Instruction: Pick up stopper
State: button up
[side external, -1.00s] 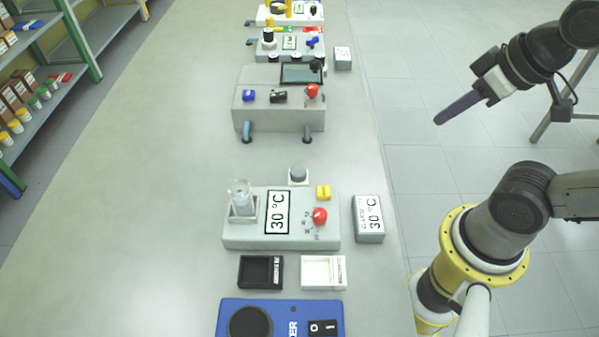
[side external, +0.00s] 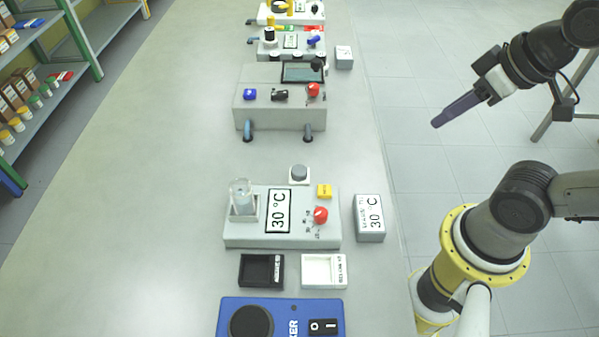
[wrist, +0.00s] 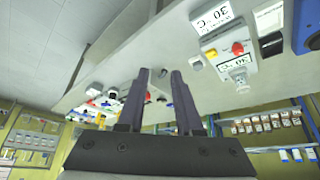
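The likely stopper is a grey round-topped piece (side external: 299,172) on a small white base. It stands on the bench just behind the 30 °C reactor unit (side external: 232,234). A clear glass vessel (side external: 243,195) sits on the left side of that unit. My gripper (side external: 434,124) is high at the right, beyond the bench edge and well away from the grey piece. In the wrist view, the two dark purple fingers (wrist: 160,74) are apart with nothing between them. The reactor unit also shows upside down there.
A grey box (side external: 369,218) labelled 30 °C stands right of the unit. Black (side external: 245,285) and white (side external: 310,286) trays and a blue device (side external: 284,308) lie in front. A larger grey machine (side external: 280,115) stands behind. The bench's left side is clear.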

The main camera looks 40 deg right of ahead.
jog(key=o, duration=0.6)
